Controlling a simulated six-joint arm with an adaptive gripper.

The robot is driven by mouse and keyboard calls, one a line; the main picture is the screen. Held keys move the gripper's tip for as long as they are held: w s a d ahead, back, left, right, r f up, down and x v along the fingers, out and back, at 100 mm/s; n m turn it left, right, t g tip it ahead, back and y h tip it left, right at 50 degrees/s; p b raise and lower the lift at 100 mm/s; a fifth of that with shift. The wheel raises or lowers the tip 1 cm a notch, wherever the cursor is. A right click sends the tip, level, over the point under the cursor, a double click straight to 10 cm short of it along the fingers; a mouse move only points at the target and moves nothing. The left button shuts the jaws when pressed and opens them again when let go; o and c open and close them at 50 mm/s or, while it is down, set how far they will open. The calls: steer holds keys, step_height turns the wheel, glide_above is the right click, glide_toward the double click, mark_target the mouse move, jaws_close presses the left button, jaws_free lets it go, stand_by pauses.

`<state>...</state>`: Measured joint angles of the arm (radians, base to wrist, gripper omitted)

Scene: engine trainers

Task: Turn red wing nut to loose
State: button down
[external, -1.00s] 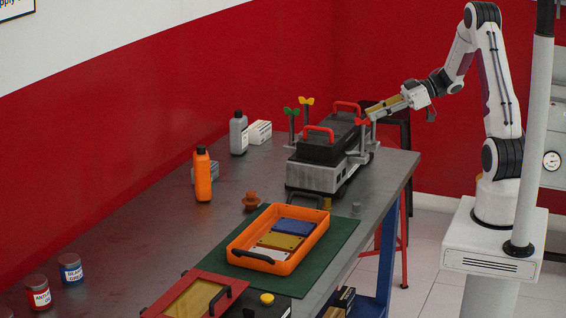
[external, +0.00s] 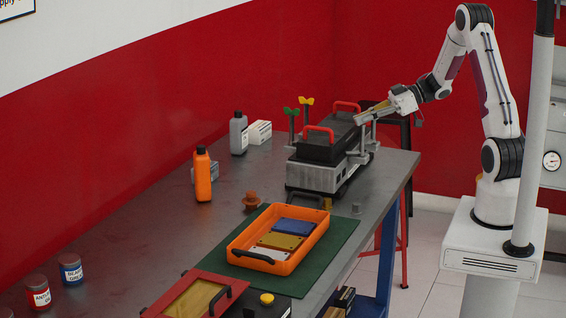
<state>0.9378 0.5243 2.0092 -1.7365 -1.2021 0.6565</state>
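My gripper (external: 360,120) reaches in from the right, and its fingertips are at the right side of the engine trainer (external: 318,178), at the top of a thin grey post there. The red wing nut does not show now; the fingers cover the spot on that post where it sat. I cannot tell whether the fingers are closed on it or just around it. A green wing nut (external: 291,112) and a yellow wing nut (external: 306,102) stand on dark posts on the trainer's far left side.
Red handles (external: 319,129) rise from the trainer's black top, close to my gripper. An orange tray (external: 240,257) lies on a green mat (external: 335,240) in front. An orange bottle (external: 202,177) and a grey bottle (external: 238,134) stand left on the table.

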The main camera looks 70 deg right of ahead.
steer(key=shift+n+g+y, duration=0.3)
steer(key=shift+n+y, duration=0.3)
steer(key=shift+n+g+y, duration=1.7)
steer(key=shift+n+g, duration=0.1)
steer(key=shift+n, duration=0.3)
steer(key=shift+w+n+g+y, duration=0.1)
steer(key=shift+n+g+y, duration=0.8)
steer(key=shift+n+g, duration=1.9)
steer(key=shift+g, duration=0.3)
